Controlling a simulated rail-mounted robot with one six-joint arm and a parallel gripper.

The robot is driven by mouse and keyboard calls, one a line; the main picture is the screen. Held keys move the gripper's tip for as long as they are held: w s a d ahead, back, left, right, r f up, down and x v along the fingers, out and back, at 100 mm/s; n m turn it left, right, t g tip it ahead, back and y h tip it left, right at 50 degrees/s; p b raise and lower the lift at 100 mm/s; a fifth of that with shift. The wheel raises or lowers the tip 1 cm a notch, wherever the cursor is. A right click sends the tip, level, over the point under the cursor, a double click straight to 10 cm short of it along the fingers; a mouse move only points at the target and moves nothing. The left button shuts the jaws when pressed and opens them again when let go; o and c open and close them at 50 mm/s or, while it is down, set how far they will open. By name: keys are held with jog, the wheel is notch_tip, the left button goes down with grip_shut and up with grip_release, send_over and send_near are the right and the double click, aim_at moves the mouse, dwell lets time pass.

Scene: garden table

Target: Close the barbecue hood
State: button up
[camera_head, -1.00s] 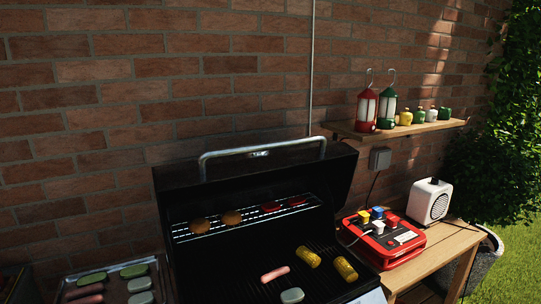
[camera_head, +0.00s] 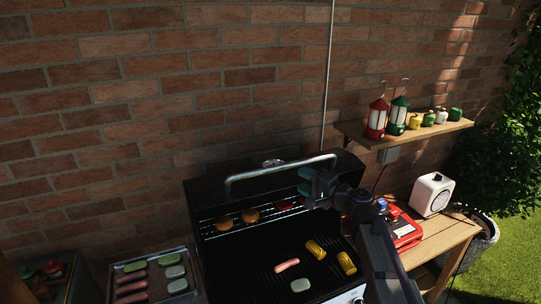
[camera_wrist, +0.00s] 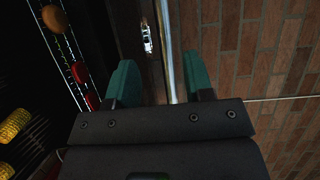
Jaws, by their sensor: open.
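The barbecue hood (camera_head: 203,192) stands open, tilted back toward the brick wall. Its silver bar handle (camera_head: 262,171) runs along the hood's upper edge. My gripper (camera_head: 310,181) is at the right part of the handle, its arm reaching up from the lower right. In the wrist view, my gripper (camera_wrist: 160,88) has its two green fingers apart, and the handle bar (camera_wrist: 167,50) runs between them lengthwise up the picture. Whether a finger touches the bar cannot be told. The dark hood edge (camera_wrist: 145,75) lies beside the bar.
Patties (camera_head: 250,215) lie on the warming rack; corn (camera_head: 346,262) and a sausage (camera_head: 287,265) lie on the grill. A food tray (camera_head: 190,262) stands left. A red appliance (camera_head: 408,235) and white speaker (camera_head: 432,193) are on the right table. Lanterns (camera_head: 398,115) stand on the shelf.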

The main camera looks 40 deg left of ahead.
aim_at(284, 169)
jog(key=shift+m+t, duration=0.3)
jog(key=a, duration=0.3)
jog(key=w+a, duration=0.1)
jog(key=a, duration=0.6)
jog(key=shift+w+a, duration=0.15)
jog(key=shift+w, duration=0.05)
jog(key=shift+c, duration=0.5)
grip_shut()
